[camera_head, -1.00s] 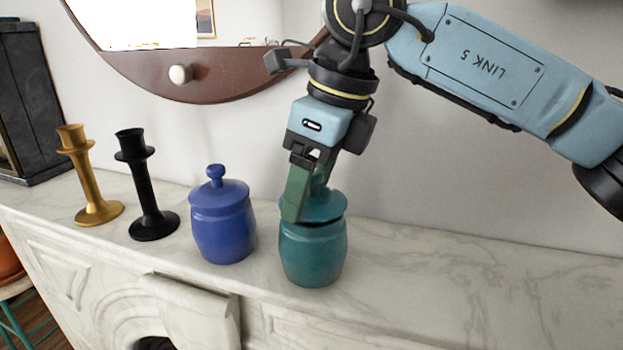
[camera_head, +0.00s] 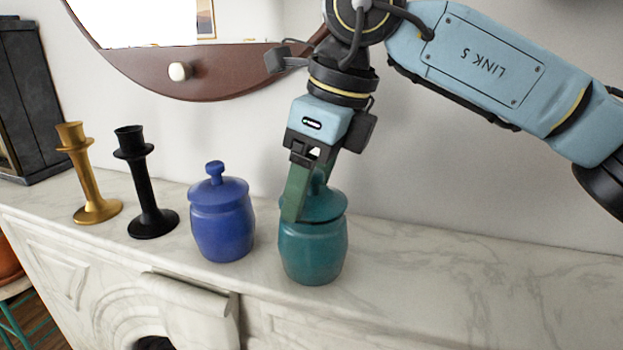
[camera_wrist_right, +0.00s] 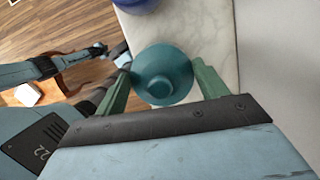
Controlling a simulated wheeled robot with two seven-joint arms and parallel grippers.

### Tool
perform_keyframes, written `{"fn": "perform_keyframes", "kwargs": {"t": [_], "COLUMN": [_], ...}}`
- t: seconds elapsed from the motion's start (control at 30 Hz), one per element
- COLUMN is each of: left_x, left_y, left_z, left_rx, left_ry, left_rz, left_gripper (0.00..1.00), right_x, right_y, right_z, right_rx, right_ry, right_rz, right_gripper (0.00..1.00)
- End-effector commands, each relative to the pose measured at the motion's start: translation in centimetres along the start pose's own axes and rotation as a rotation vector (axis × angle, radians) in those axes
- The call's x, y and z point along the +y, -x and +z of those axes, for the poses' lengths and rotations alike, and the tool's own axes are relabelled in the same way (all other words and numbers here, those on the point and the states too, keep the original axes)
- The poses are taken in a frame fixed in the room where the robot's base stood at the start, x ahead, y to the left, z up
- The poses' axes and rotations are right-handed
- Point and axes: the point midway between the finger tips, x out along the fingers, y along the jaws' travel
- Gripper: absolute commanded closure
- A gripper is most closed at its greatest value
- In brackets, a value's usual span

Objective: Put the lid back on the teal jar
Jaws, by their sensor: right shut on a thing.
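The teal jar (camera_head: 312,258) stands upright on the marble mantel. Its teal lid (camera_head: 327,207), with a round knob on top, sits level on the jar's mouth, with no clear gap showing between them. My right gripper (camera_head: 296,212) comes down from above and is shut on the lid. One green finger shows in front of the lid's left side; the other is mostly hidden. In the right wrist view the lid (camera_wrist_right: 162,76) lies between the two fingers and hides the jar below it. At that view's left is part of my other arm, its gripper state unclear.
A blue lidded jar (camera_head: 223,228) stands just left of the teal jar. Further left are a black candlestick (camera_head: 147,190) and a gold candlestick (camera_head: 92,180). A wood-framed mirror (camera_head: 200,83) hangs behind. The mantel (camera_head: 480,270) is clear to the right.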

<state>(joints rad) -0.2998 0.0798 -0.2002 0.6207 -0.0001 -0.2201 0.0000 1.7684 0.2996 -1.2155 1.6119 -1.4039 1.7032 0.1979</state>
Motion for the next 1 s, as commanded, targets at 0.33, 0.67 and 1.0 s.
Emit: {"fn": "perform_keyframes", "kwargs": {"t": [0.33, 0.67, 1.0], "left_x": [-0.02, -0.02, -0.03], "left_y": [0.02, 0.02, 0.17], "left_z": [-0.01, 0.0, 0.0], "left_rx": [0.0, 0.0, 0.0], "left_ry": [0.0, 0.0, 0.0], "left_rz": [0.0, 0.0, 0.0], "left_gripper": [0.64, 0.64, 0.64], "right_x": [0.01, 0.01, 0.0], "right_y": [0.05, 0.04, 0.23], "right_z": [0.03, 0.02, 0.07], "right_rx": [-0.001, -0.001, 0.0], "right_ry": [0.0, 0.0, 0.0], "right_rz": [0.0, 0.0, 0.0], "right_gripper": [0.2, 0.03, 0.0]}}
